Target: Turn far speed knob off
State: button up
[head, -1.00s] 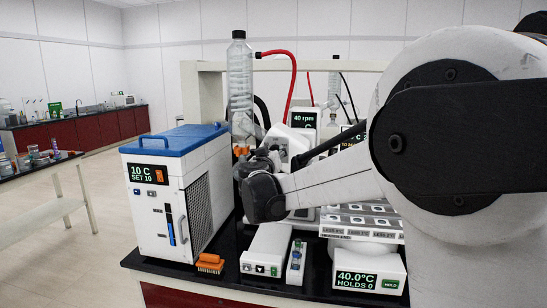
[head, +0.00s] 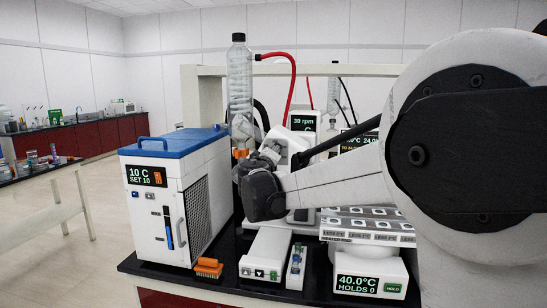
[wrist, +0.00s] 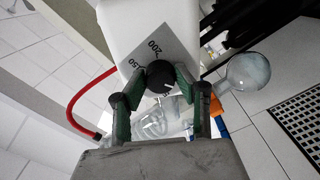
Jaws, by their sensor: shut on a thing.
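The speed knob (wrist: 160,74) is a round black knob with a pale pointer mark, seen in the wrist view on a grey dial plate (wrist: 152,50) with the figures 150 and 200. My gripper (wrist: 161,82) has its green-padded fingers on either side of the knob and is shut on it. In the head view my gripper (head: 272,156) is at the far evaporator, and my wrist hides the knob. The far display (head: 304,122) reads 30 rpm.
A blue-topped chiller (head: 180,190) stands left of my arm, with a glass condenser (head: 239,88) and red hose (head: 292,75) behind. A heating block showing 40.0°C (head: 369,283) stands at front right. A round flask (wrist: 247,71) hangs close to my fingers.

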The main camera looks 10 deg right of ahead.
dwell(0.3)
jog(key=o, duration=1.1)
jog(key=v, duration=1.2)
